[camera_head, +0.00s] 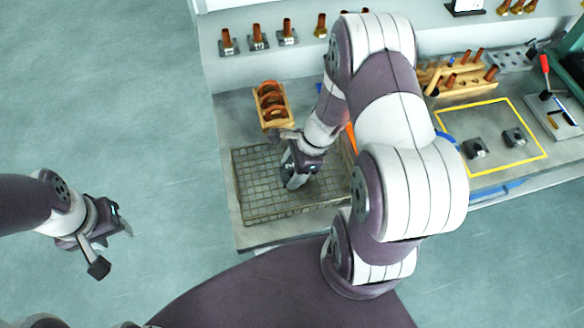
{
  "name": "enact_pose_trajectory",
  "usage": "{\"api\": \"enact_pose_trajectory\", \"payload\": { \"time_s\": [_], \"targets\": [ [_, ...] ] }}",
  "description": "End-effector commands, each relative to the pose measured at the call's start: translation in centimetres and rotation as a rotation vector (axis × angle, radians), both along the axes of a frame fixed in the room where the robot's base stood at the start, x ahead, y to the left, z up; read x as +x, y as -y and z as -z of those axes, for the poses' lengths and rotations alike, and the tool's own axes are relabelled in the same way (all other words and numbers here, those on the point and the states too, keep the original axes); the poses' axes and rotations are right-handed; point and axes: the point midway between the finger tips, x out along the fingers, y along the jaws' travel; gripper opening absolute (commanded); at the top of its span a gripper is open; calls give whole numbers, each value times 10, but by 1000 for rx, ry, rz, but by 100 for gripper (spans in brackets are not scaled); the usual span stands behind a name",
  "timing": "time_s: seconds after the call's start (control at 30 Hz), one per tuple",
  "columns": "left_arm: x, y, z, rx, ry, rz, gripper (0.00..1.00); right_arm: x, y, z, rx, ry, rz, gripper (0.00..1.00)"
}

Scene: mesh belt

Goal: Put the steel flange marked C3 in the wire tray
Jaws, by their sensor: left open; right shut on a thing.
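The wire tray (262,192) is a dark mesh tray lying on the grey bench at its left end. My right gripper (293,180) points down over the right half of the tray. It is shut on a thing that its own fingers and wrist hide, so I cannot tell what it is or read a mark. I cannot tell whether that thing touches the mesh. I can make out no C3 mark anywhere. My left gripper (114,250) is open and empty, over the floor left of the bench.
A wooden rack of copper-coloured rings (270,103) stands just behind the tray. Two dark blocks (475,148) (514,138) sit inside a yellow outline at right. A wooden rack (462,79) stands behind them. Copper fittings (287,29) line the shelf. My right arm hides the bench's middle.

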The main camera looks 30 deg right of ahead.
Motion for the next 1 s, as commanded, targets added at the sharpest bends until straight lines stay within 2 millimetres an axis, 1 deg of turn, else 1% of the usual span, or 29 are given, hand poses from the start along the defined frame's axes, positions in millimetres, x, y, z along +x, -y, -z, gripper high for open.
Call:
{"api": "enact_pose_trajectory", "payload": {
  "time_s": [0.17,0.3,0.33,0.4,0.8,0.87,0.93,1.0],
  "targets": [
    [0,0,0,0,0,0,43,0,0,-1,0,0,-1,15],
    [0,0,4,0,0,0,43,0,0,4,0,0,-1,15],
    [0,0,3,0,0,0,43,0,0,3,0,-1,-1,66],
    [0,0,3,0,0,0,43,0,0,3,0,-1,-1,85],
    [0,0,2,0,0,0,43,-1,-1,2,1,-4,-3,85],
    [0,0,-5,0,0,0,43,-1,-1,-5,2,-3,-2,85],
    [0,0,-2,0,0,0,43,-2,4,-12,1,-1,-2,85],
    [0,0,-4,0,0,0,43,-2,11,-28,0,2,1,85]
  ]
}}
